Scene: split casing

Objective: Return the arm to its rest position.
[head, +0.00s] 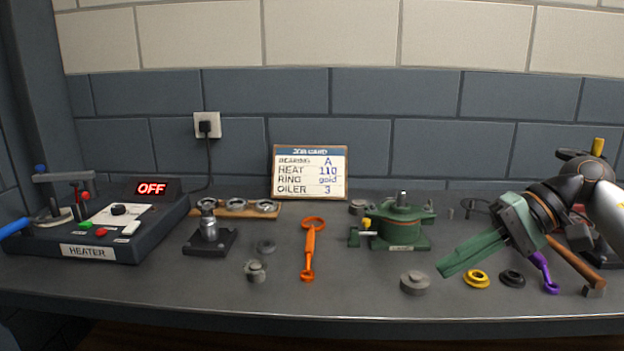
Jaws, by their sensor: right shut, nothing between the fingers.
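My right gripper (443,268) comes in from the right on its grey and black arm, with green fingers pointing left and down. It is shut and empty, above the right part of the bench. A grey round part (414,283) lies just below left of the fingertips, and the green casing (399,226) stands behind and left of them. My left gripper is not in view.
On the grey bench (350,300) stand a heater (85,252) reading OFF, an orange tool (309,249) and a job card (310,172). A yellow ring (476,279), black ring (512,279) and purple tool (545,272) lie near my right arm.

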